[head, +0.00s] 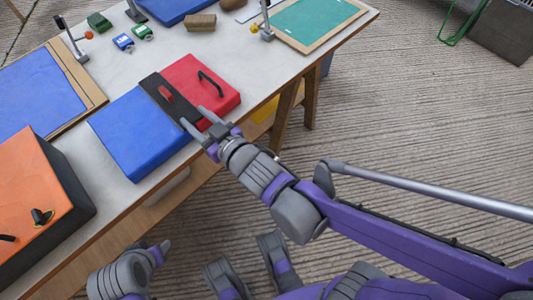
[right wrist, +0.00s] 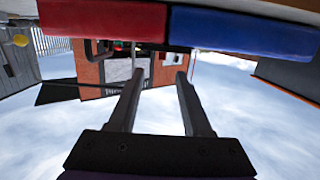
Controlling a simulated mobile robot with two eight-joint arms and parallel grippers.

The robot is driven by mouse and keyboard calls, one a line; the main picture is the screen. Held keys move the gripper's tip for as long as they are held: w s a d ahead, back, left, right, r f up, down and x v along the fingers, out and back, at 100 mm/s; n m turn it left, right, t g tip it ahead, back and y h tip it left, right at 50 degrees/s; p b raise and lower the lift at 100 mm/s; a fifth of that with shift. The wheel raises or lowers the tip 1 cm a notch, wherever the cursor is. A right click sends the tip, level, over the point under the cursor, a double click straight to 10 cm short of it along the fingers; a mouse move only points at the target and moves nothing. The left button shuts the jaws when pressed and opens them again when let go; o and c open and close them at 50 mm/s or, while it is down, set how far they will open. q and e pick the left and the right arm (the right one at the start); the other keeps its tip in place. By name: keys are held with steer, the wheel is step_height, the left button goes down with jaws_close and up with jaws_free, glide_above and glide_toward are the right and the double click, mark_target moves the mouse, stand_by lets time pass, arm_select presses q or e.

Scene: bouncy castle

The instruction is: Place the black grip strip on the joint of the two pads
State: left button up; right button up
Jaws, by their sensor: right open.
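The blue pad (head: 135,135) and the red pad (head: 205,78) lie side by side on the table. In the right wrist view, the open fingers (right wrist: 156,72) are empty, below the red pad (right wrist: 95,18) and blue pad (right wrist: 240,30); the strip is not clear there. My left gripper (head: 158,252) is low at the front, fingers unclear.
An orange-topped black box (head: 30,185) stands at the left front of the table (head: 110,195). A wood-framed blue panel (head: 45,90) is behind it. Small toy cars (head: 123,42), a brown block (head: 201,22) and a framed green panel (head: 305,22) lie further back. A black handle rises from the red pad.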

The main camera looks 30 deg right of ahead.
steer(key=s+d+f+m+g+h, duration=0.35)
steer(key=s+d+f+g, duration=0.25)
steer(key=s+d+f, duration=0.4)
steer(key=s+d+f+g+h, duration=0.1)
steer(key=s+d+f+g, duration=0.2)
steer(key=s, duration=0.6)
steer(key=shift+s+d+f+g, duration=0.2)
steer(key=shift+d+f+g, duration=0.15)
steer(key=shift+f+g, duration=0.6)
